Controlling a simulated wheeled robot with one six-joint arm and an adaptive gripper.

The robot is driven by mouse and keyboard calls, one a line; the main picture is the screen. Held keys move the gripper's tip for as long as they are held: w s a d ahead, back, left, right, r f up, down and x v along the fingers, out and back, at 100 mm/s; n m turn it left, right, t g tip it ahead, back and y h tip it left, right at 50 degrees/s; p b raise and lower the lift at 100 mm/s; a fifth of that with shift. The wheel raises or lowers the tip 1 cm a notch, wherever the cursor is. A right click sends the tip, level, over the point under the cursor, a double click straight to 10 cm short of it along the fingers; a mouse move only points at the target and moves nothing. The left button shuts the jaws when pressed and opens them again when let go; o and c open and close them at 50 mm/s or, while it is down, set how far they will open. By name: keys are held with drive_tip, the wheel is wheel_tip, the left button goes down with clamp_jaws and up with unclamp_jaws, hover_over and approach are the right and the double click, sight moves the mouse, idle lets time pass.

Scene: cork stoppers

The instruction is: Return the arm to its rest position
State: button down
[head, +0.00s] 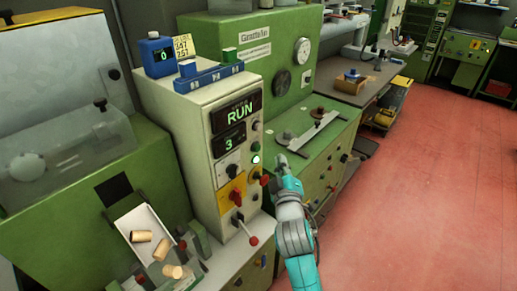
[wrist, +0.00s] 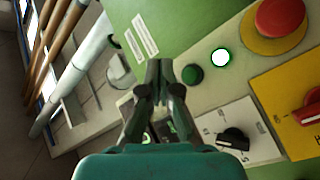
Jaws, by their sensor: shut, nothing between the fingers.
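My gripper (head: 281,162) is at the end of my teal and grey arm, beside the right side of the pale control cabinet's (head: 178,112) front panel. In the wrist view its two fingers (wrist: 159,68) are together with nothing between them, in front of the panel. A green button (wrist: 192,75) and a lit white button with a green rim (wrist: 221,57) are just right of the fingertips. The cabinet's displays read "RUN" (head: 240,113) and "3" (head: 229,143). Any gap between fingertips and panel is hard to judge.
A white chute (head: 133,222) with several corks (head: 159,249) is at the lower left. A red-knobbed lever (head: 254,240) stands out from the cabinet's lower front. A green bench (head: 318,150) is behind my gripper. The red floor (head: 420,190) to the right is clear.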

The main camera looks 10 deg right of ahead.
idle(0.4)
drive_tip(key=s+a+f+m+g+y, duration=0.1)
drive_tip(key=s+f+y, duration=0.1)
drive_tip(key=s+f, duration=0.9)
drive_tip(key=s+f+m+g+y, duration=0.1)
drive_tip(key=s+f, duration=0.5)
drive_tip(key=s, duration=0.8)
drive_tip(key=s+r+m+g, duration=0.1)
drive_tip(key=s+m, duration=0.4)
drive_tip(key=s, duration=2.1)
drive_tip(key=shift+s+r+m+g, duration=0.3)
drive_tip(key=shift+r+m+g, duration=0.1)
drive_tip(key=shift+r, duration=0.4)
drive_tip(key=shift+d, duration=0.1)
idle(1.6)
